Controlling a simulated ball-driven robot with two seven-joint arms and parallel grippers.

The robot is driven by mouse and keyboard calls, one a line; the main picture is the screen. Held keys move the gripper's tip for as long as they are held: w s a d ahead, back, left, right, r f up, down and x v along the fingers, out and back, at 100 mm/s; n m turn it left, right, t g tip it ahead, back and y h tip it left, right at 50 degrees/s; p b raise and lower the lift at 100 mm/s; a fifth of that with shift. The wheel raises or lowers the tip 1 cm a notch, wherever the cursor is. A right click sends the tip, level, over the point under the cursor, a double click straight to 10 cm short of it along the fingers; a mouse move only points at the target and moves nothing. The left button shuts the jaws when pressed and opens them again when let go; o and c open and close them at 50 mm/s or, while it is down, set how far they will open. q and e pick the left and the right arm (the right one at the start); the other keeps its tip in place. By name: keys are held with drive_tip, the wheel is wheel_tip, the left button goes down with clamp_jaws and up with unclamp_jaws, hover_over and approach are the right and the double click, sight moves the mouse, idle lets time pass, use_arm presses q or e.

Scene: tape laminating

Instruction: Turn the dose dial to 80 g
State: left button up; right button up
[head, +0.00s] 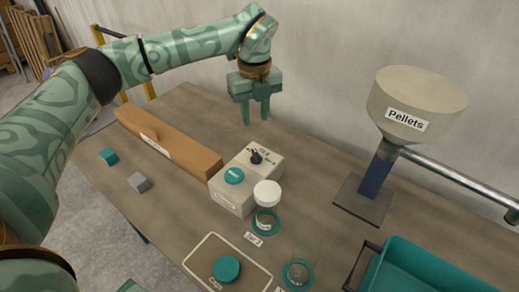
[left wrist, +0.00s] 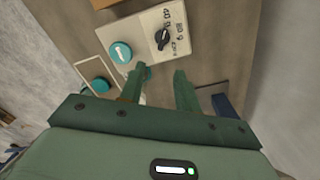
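The dose dial (head: 256,156) is a small black knob with a pointer, on top of a cream dispenser box (head: 234,201) beside a round teal button (head: 234,176). In the left wrist view the dial (left wrist: 162,39) has printed marks around it, too small to read surely; the teal button (left wrist: 121,52) lies to its left. My left gripper (head: 257,122) is open and empty, pointing down above and behind the dial, apart from it. Its two fingers also show in the left wrist view (left wrist: 160,68).
A pellet hopper (head: 415,103) stands at right, a long brown box (head: 168,141) at left.

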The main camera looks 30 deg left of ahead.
sight(257, 154)
use_arm(q)
drive_tip(key=f+b, duration=0.1)
drive_tip(key=f, duration=0.3)
drive_tip(key=f+b, duration=0.1)
drive_tip(key=f, duration=0.3)
drive_tip(key=f+b, duration=0.1)
drive_tip(key=f, duration=0.3)
drive_tip(key=shift+w+f+b, duration=0.25)
drive_tip(key=shift+f+b, duration=0.1)
drive_tip(key=shift+b, duration=0.05)
drive_tip(key=shift+f, duration=0.15)
clamp_jaws()
